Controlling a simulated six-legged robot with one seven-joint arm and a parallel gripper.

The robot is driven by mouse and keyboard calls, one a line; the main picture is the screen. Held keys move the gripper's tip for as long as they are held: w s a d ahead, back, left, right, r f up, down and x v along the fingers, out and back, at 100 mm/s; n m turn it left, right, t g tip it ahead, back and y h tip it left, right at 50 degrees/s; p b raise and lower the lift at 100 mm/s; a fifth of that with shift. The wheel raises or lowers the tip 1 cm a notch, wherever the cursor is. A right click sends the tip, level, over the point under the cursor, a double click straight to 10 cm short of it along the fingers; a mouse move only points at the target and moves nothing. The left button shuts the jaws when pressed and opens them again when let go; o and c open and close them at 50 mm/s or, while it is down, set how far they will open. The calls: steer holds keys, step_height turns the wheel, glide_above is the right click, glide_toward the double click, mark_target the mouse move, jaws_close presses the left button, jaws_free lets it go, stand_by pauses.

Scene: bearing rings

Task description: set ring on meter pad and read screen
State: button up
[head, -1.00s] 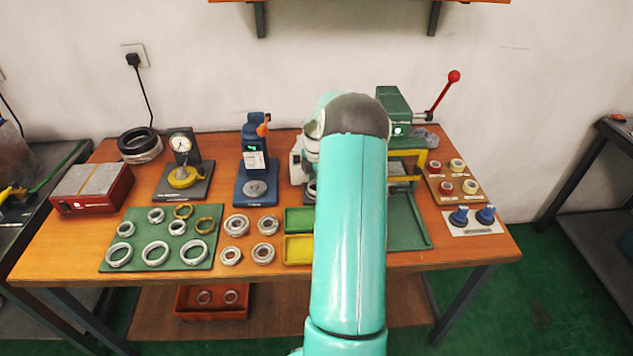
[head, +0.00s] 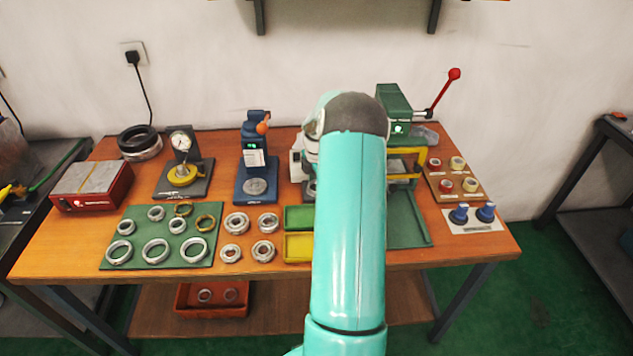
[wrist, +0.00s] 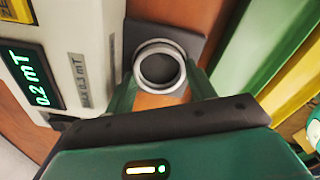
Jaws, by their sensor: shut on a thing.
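A steel ring (wrist: 138,69) is between the two green fingers of my gripper (wrist: 162,84) in the wrist view. The gripper is shut on it. The ring overlaps the dark meter pad (wrist: 138,30); whether it rests fully on the pad or is just above it, I cannot tell. The pale meter stands to the left, and its screen (wrist: 38,82) reads 0.2 mT in green. A label on its face (wrist: 77,78) reads MAX 0.3 mT. In the head view the meter (head: 297,163) is partly hidden behind my arm, which also hides my gripper and the ring.
Green (head: 299,218) and yellow (head: 298,247) trays lie just in front of the meter. Several rings lie on a green mat (head: 133,217) and on the bare table to the left. A blue gauge stand (head: 256,160) is left of the meter; a green press (head: 394,105) is right.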

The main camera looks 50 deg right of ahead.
steer(key=o, duration=1)
steer(key=shift+o, duration=0.2)
steer(key=shift+w+r, duration=0.1)
steer(key=shift+w, duration=0.05)
steer(key=shift+w+d+r, duration=0.1)
steer(key=shift+d+r, duration=0.05)
steer(key=shift+r, duration=1.85)
steer(key=shift+s+r, duration=0.2)
steer(key=shift+r, duration=1.3)
steer(key=shift+f, duration=0.1)
steer(key=shift+s, duration=0.15)
